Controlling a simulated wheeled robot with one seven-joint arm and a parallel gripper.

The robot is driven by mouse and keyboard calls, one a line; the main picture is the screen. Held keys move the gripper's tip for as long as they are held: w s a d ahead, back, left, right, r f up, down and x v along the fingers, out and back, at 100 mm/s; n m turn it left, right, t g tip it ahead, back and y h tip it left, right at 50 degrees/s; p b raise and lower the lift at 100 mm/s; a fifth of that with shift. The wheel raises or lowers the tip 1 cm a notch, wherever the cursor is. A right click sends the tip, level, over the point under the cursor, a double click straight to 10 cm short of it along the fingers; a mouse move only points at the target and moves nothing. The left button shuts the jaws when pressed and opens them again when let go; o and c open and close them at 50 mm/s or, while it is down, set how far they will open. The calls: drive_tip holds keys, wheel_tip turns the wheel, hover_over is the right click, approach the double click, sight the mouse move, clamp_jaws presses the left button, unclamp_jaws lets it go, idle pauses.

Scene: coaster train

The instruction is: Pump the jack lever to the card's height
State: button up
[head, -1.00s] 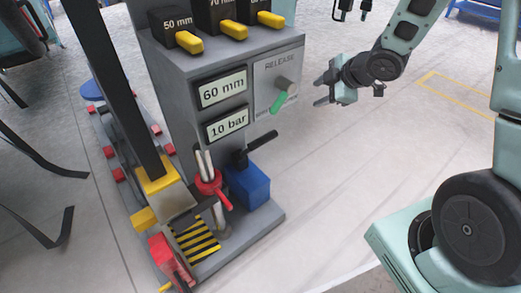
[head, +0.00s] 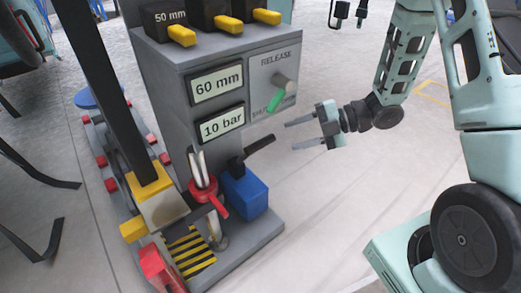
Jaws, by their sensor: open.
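The jack lever is a black handle (head: 260,144) on a blue pump block (head: 245,192), low on the grey stand (head: 160,100). It slants up to the right. Two cards on the stand's front read "60 mm" (head: 216,84) and "10 bar" (head: 221,125). A panel marked RELEASE (head: 273,72) carries a green-tipped handle (head: 275,101). My gripper (head: 291,135) is open and empty. Its fingers point left toward the lever's end, and a gap shows between them in the picture.
Black blocks with yellow levers (head: 181,35) sit on top of the stand. A red valve wheel (head: 203,188) and a yellow-black striped plate (head: 190,251) are left of the pump. A dark post (head: 100,80) rises at the left.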

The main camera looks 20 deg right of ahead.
sight(267, 143)
drive_tip(key=b+x, duration=0.3)
drive_tip(key=x, duration=0.6)
drive_tip(key=shift+w+a+f+b, duration=0.1)
drive_tip(key=shift+a+f+b, duration=0.1)
drive_tip(key=shift+b, duration=0.2)
drive_tip(key=shift+w+a, duration=0.2)
drive_tip(key=shift+a, duration=0.3)
